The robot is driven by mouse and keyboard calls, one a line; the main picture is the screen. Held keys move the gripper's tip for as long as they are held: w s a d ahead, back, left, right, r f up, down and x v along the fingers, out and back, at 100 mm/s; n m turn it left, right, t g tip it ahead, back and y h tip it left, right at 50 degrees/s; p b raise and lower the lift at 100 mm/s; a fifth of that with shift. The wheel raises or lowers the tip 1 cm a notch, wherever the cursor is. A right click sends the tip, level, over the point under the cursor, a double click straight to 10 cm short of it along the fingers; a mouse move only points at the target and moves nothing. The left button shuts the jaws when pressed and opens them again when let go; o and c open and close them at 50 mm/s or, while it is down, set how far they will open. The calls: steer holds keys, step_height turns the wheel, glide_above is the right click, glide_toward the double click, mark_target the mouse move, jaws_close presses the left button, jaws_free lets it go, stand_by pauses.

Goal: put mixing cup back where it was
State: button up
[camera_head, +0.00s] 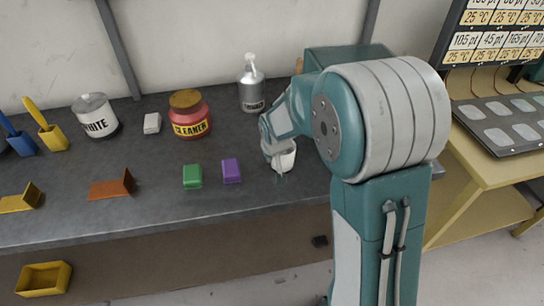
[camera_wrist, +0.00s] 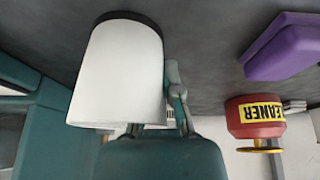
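The white mixing cup (camera_head: 284,158) is low over the front part of the dark bench (camera_head: 130,222), right of the purple block. Whether its base touches the bench is unclear. In the wrist view, which is upside down, the cup (camera_wrist: 113,75) fills the left centre, with a dark band at its bench-side end. My gripper (camera_head: 272,148) reaches down at the cup's left side. One finger shows against the cup's wall in the wrist view, and the other is hidden behind the cup. The gripper appears shut on the wall.
A purple block (camera_head: 231,171) and a green block (camera_head: 192,177) lie left of the cup. A red cleaner jar (camera_head: 189,115), a grey pump bottle (camera_head: 251,88) and a white can (camera_head: 96,116) stand farther back. Bare bench lies in front of the blocks.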

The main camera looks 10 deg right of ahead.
steer(key=o, duration=0.4)
steer(key=v, duration=1.1)
steer(key=s+d+r, duration=0.1)
steer(key=s+r, duration=0.3)
steer(key=s, duration=0.7)
steer(key=s+d+r+t, duration=0.1)
steer(key=s+d+r, duration=0.1)
steer(key=s, duration=1)
steer(key=shift+r, duration=0.9)
steer(key=shift+s+d, duration=0.1)
steer(key=shift+d, duration=0.05)
